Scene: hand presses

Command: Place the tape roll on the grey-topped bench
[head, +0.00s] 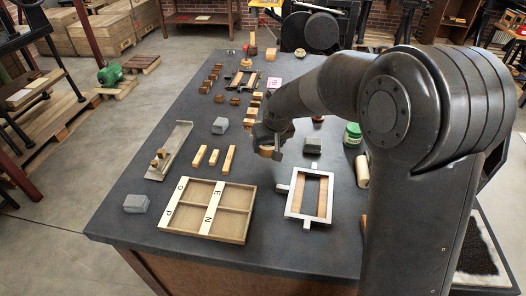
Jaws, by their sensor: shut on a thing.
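The grey-topped bench (110,212) fills the middle of the head view. My gripper (268,146) is over its middle, at the end of my arm, which comes in from the right. It is shut on a small tan, rounded thing, which I take to be the tape roll (266,153). The tape roll is partly hidden by the fingers. I cannot tell whether it touches the bench top or hangs just above it.
A wooden tray with letters (250,213) and a metal frame (296,200) lie near the front. A metal composing stick (160,170), wooden strips (228,158), grey blocks (137,203) and a green-labelled jar (352,135) stand around. Bare bench lies at the left edge.

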